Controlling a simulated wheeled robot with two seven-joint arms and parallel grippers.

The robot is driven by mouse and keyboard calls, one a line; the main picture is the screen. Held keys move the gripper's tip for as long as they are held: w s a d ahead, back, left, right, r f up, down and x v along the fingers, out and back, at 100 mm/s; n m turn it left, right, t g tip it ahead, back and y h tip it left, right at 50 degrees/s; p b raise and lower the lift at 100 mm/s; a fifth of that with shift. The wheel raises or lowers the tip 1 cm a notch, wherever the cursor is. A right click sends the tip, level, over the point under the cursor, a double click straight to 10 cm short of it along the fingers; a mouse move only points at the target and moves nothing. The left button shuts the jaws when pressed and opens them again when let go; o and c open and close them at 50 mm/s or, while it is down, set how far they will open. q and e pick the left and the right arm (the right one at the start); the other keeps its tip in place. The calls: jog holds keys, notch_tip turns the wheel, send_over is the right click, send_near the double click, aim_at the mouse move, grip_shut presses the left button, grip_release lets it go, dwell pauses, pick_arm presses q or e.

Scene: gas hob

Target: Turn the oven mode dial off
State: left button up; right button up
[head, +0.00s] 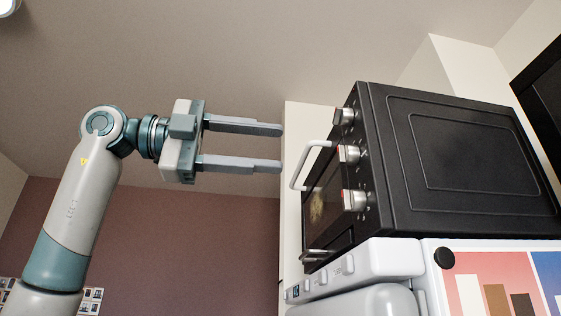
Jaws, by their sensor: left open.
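A black oven (470,170) stands at the right of the head view, seen at a steep tilt. Three silver dials stick out of its front: an upper one (344,116), a middle one (348,154) and a lower one (355,200). I cannot tell which is the oven mode dial or read their markings. My left gripper (281,149) is open and empty, its two long fingers pointing right towards the oven front. The fingertips are apart from the dials, left of the upper and middle ones. My right gripper is not in view.
A pale bar handle (305,165) juts from the oven front, close to my left fingertips. A white appliance with knobs (370,264) is below the oven. Colourful panels (500,290) show at the lower right. The space around my left arm is clear.

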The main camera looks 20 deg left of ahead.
pick_arm(q)
jog(key=v, duration=0.6)
jog(key=shift+a, duration=0.2)
jog(key=shift+s, duration=0.1)
dwell(0.4)
